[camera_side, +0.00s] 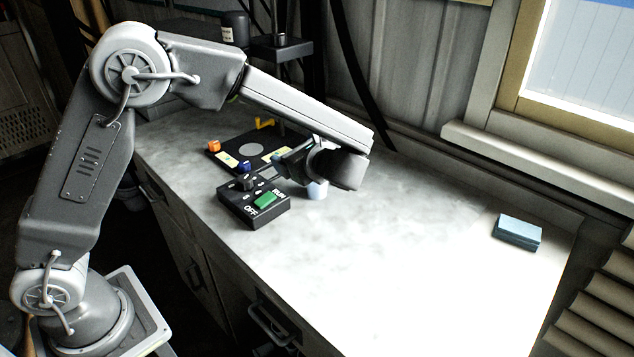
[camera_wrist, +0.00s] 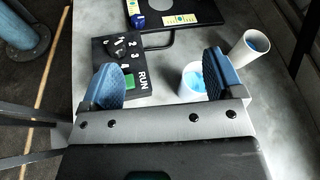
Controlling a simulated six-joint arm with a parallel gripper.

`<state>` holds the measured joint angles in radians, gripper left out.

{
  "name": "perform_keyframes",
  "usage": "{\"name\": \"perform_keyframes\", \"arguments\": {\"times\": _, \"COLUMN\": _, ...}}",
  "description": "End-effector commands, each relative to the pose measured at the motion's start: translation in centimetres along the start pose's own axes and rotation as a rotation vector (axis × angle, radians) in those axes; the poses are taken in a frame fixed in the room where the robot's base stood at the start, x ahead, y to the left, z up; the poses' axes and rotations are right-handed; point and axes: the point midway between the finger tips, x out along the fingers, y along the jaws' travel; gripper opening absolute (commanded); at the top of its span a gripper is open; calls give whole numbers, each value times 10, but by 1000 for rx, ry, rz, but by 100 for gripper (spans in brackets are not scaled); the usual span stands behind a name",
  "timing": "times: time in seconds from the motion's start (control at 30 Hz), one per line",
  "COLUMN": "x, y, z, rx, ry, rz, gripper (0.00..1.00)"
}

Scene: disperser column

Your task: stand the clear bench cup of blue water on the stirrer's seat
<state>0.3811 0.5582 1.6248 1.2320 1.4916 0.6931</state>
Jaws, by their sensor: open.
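The stirrer is a black plate (camera_side: 224,161) at the back left of the bench; its seat looks like the pale grey disc (camera_side: 251,150). Its near edge (camera_wrist: 190,32) tops the wrist view. My gripper (camera_wrist: 160,64) is open and empty, with its blue fingers spread. A pale cup with blue water (camera_wrist: 190,92) sits at the right finger, partly hidden by it. A second pale vessel with blue inside (camera_wrist: 246,60) stands beyond that finger. I cannot tell which is the clear bench cup. In the side view one pale vessel (camera_side: 317,191) shows below my wrist.
A black control box (camera_side: 240,206) with a green RUN/OFF switch stands in front of the stirrer; it is left of the cups in the wrist view (camera_wrist: 108,50). An orange knob (camera_side: 213,146) and a blue knob (camera_side: 244,166) rise from the plate. Blue pads (camera_side: 517,231) lie right. The bench front is clear.

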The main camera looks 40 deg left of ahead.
Motion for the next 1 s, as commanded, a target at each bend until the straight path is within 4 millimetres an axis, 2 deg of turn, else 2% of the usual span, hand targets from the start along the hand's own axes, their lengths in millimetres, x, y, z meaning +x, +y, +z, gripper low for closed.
{"name": "perform_keyframes", "arguments": {"times": 0.03, "x": -2, "y": -11, "z": -17, "rx": 68, "ry": -59, "rz": -39, "gripper": 86}}
{"name": "perform_keyframes", "arguments": {"times": 0.1, "x": -4, "y": -25, "z": -32, "rx": 143, "ry": -137, "rz": -88, "gripper": 86}}
{"name": "perform_keyframes", "arguments": {"times": 0.3, "x": -12, "y": -46, "z": -60, "rx": 261, "ry": -280, "rz": -171, "gripper": 86}}
{"name": "perform_keyframes", "arguments": {"times": 0.47, "x": -10, "y": -47, "z": -73, "rx": 284, "ry": -306, "rz": -186, "gripper": 86}}
{"name": "perform_keyframes", "arguments": {"times": 0.83, "x": 12, "y": -29, "z": -136, "rx": 282, "ry": -303, "rz": -184, "gripper": 86}}
{"name": "perform_keyframes", "arguments": {"times": 1.0, "x": 23, "y": -32, "z": -134, "rx": 277, "ry": -303, "rz": -183, "gripper": 86}}
